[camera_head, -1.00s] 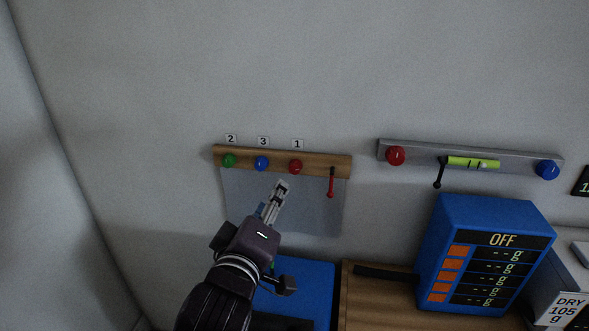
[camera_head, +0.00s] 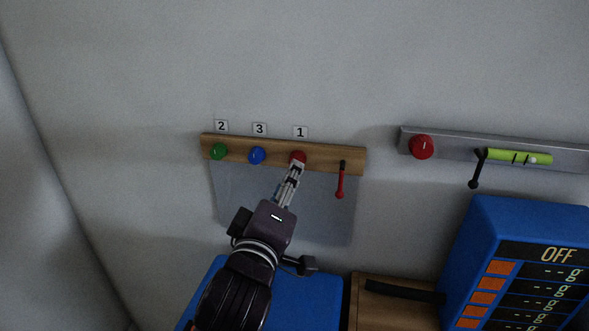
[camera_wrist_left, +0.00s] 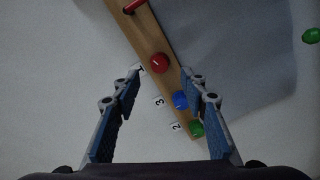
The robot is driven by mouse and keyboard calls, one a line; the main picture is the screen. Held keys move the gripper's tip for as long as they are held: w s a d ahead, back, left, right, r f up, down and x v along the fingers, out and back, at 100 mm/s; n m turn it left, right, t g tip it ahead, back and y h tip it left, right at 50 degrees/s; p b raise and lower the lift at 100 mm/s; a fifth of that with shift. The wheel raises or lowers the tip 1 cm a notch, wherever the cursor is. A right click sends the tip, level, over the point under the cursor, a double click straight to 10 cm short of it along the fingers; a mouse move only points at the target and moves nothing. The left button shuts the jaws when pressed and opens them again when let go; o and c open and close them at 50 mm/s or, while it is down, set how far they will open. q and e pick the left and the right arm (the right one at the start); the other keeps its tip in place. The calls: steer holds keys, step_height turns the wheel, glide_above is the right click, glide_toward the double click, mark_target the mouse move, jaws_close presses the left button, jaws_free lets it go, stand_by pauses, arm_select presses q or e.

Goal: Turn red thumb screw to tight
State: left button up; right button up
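A wooden rail (camera_head: 325,156) on the wall carries a red knob (camera_head: 299,156) under label 1, a blue knob (camera_head: 257,155) and a green knob (camera_head: 219,151). The red knob also shows in the left wrist view (camera_wrist_left: 160,63), ahead of the fingertips. Another red knob (camera_head: 421,147) is on the grey metal rail at right. My left gripper (camera_head: 295,168) is just below the red knob under label 1 and partly overlaps it; contact cannot be told. In the left wrist view its fingers (camera_wrist_left: 163,74) are apart with nothing between them. My right gripper is not in view.
A small red lever (camera_head: 341,182) hangs right of the red knob. A grey sheet (camera_head: 240,205) hangs below the wooden rail. Right are a grey rail with a black lever (camera_head: 475,172) and green level (camera_head: 519,157), and a blue display box (camera_head: 490,220). The wall above is clear.

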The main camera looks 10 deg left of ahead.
arm_select(q)
steer(key=w+p, duration=0.1)
steer(key=w, duration=0.5)
steer(key=shift+c, duration=0.3)
jaws_close()
